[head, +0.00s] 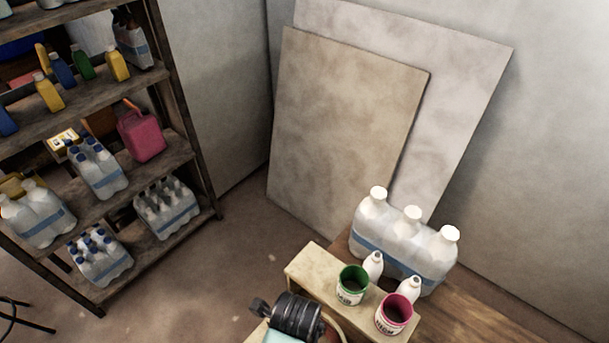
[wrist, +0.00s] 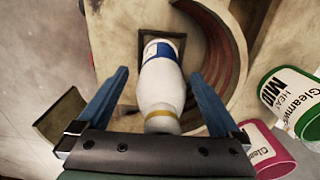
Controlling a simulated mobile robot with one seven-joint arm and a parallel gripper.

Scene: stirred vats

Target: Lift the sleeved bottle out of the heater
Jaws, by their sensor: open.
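In the wrist view a white bottle (wrist: 162,85), with a blue and red marked sleeve and a tan band near its neck end, stands in a dark square opening in a cream block, seemingly the heater (wrist: 118,22). My gripper (wrist: 160,74) is open, with one blue finger on each side of the bottle. A gap shows on the left side and a narrower one on the right, so the fingers do not appear to grip it. The bottle's lower end is hidden in the opening. In the head view the bottle is not visible; my dark arm part covers the bottom centre.
A curved brown wall (wrist: 235,50) rises right of the bottle. A green-rimmed tub (head: 352,287) and a pink-rimmed tub (head: 394,315) stand on a cream stand (head: 312,268), near small white bottles (head: 373,265) and a large bottle pack (head: 400,245). Loaded shelves (head: 190,160) stand left.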

